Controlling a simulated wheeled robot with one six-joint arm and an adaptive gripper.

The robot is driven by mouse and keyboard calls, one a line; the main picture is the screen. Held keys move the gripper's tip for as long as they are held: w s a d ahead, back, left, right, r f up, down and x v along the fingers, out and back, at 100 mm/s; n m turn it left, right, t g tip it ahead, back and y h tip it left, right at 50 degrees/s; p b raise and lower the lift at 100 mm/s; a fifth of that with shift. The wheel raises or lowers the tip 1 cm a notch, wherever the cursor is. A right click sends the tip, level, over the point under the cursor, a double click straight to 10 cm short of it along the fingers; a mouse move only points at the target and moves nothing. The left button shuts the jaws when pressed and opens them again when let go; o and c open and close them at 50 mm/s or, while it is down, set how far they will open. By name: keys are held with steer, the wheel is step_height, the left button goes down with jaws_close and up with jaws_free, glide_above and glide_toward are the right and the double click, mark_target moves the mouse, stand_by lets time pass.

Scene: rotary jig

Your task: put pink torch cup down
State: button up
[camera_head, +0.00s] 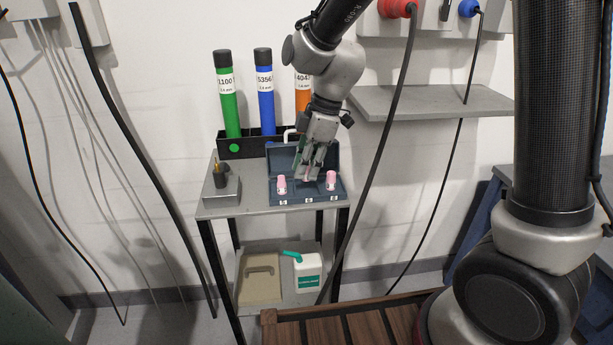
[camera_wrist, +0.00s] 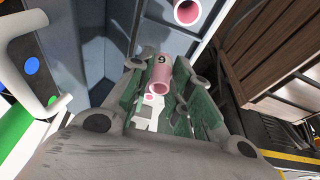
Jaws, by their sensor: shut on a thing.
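My gripper (camera_head: 309,166) points down over an open dark blue case (camera_head: 311,199) on the small metal cart. Its green-padded fingers (camera_wrist: 156,92) are shut on a pink torch cup marked 9 (camera_wrist: 163,74), which shows between them in the wrist view. In the head view the fingers mostly hide this cup. Whether it touches the case floor I cannot tell. Two other pink cups stand in the case, one on the left (camera_head: 282,184) and one on the right (camera_head: 331,180). One pink cup (camera_wrist: 188,11) also shows at the top of the wrist view.
A grey block with a dark holder (camera_head: 221,187) stands left of the case. Behind is a black rack (camera_head: 242,146) with green, blue and orange tubes. A black cable hangs close to the cart's right side. A wall shelf (camera_head: 430,101) is at right.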

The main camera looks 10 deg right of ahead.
mark_target(307, 189)
steer(key=shift+f, duration=1.5)
steer(key=shift+f, duration=0.1)
steer(key=o, duration=0.5)
steer(key=v, duration=1.2)
steer(key=s+d+r+m+t+h, duration=0.1)
steer(key=s+d+r+m+t, duration=0.1)
steer(key=s+d+m, duration=0.7)
steer(key=s+d+r+m+t+h, duration=0.2)
steer(key=s+d+m, duration=0.7)
steer(key=d, duration=0.6)
steer(key=shift+s+d+r+m, duration=0.3)
steer(key=shift+s+d+r, duration=0.1)
steer(key=shift+r, duration=0.45)
